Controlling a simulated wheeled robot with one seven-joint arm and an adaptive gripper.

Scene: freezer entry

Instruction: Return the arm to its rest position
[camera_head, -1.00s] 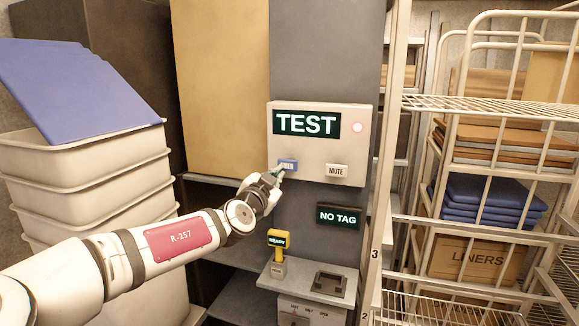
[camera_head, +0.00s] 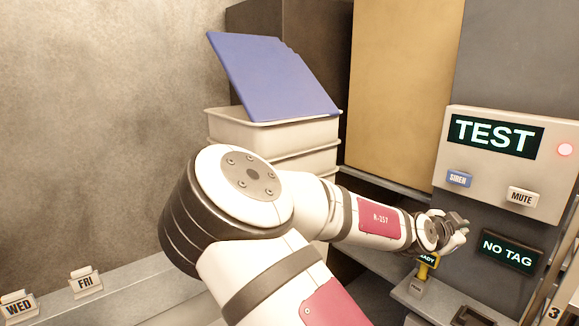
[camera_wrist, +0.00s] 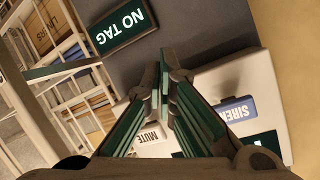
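My gripper (camera_head: 455,226) is in front of the grey column, below the alarm panel (camera_head: 480,195) and left of the NO TAG sign (camera_head: 507,250). My arm reaches across the middle of the head view, bent at a large joint. In the wrist view the fingers (camera_wrist: 167,78) come together at their tips, with nothing held between them. The blue SIREN button (camera_head: 459,179) and the white MUTE button (camera_head: 522,196) are on the panel, apart from my gripper.
Below my gripper stands a yellow reader (camera_head: 428,262), partly hidden. A ledge with WED (camera_head: 18,304) and FRI (camera_head: 86,282) tags runs at lower left. Wire shelving (camera_wrist: 60,70) shows in the wrist view.

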